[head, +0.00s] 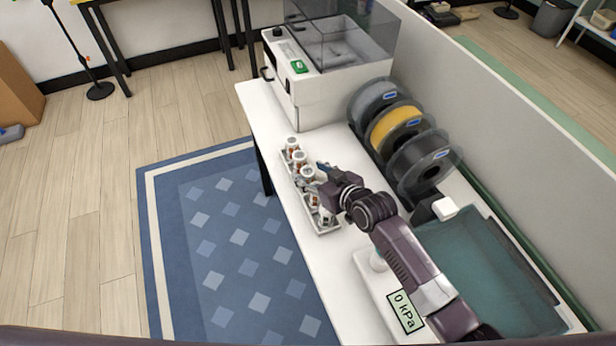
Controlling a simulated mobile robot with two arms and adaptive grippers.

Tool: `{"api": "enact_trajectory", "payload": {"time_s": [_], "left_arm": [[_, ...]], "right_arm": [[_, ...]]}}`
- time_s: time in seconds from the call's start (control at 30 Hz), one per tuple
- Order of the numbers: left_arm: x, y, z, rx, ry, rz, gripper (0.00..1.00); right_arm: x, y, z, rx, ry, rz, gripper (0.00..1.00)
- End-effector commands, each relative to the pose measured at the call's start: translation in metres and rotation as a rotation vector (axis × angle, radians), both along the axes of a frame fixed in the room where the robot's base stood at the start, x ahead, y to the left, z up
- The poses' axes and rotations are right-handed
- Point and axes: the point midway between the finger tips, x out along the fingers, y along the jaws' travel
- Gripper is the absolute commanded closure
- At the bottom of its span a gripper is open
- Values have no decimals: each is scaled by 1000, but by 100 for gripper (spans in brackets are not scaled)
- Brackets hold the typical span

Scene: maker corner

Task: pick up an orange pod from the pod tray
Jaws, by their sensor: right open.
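The pod tray (323,231) is a narrow pale tray near the front edge of the white bench. Several small pods stand in a row in it, white-topped with orange-brown sides. The pod at the far end (292,146) and the one beside it (299,161) show clearly. Another pod (308,175) is right by my right gripper (314,180). My right gripper is open and reaches over the middle of the tray from the right. The arm and fingers partly hide the nearer pods, and I cannot tell whether a finger touches one. My left gripper is out of view.
A white enclosed machine (310,95) stands at the bench's far end. Filament spools (397,124) line the divider wall behind. Bare bench (345,150) lies between tray and spools.

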Motion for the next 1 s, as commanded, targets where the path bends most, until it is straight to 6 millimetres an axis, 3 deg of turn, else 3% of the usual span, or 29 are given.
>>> {"api": "enact_trajectory", "payload": {"time_s": [0.2,0.47,0.87,1.0], "left_arm": [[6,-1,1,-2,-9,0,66],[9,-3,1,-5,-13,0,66],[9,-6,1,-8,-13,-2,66],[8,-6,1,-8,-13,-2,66]], "right_arm": [[13,9,-9,1,-1,1,51],[14,9,-9,0,-1,0,51],[13,9,-9,0,0,0,95],[13,9,-9,0,-1,0,97]]}}
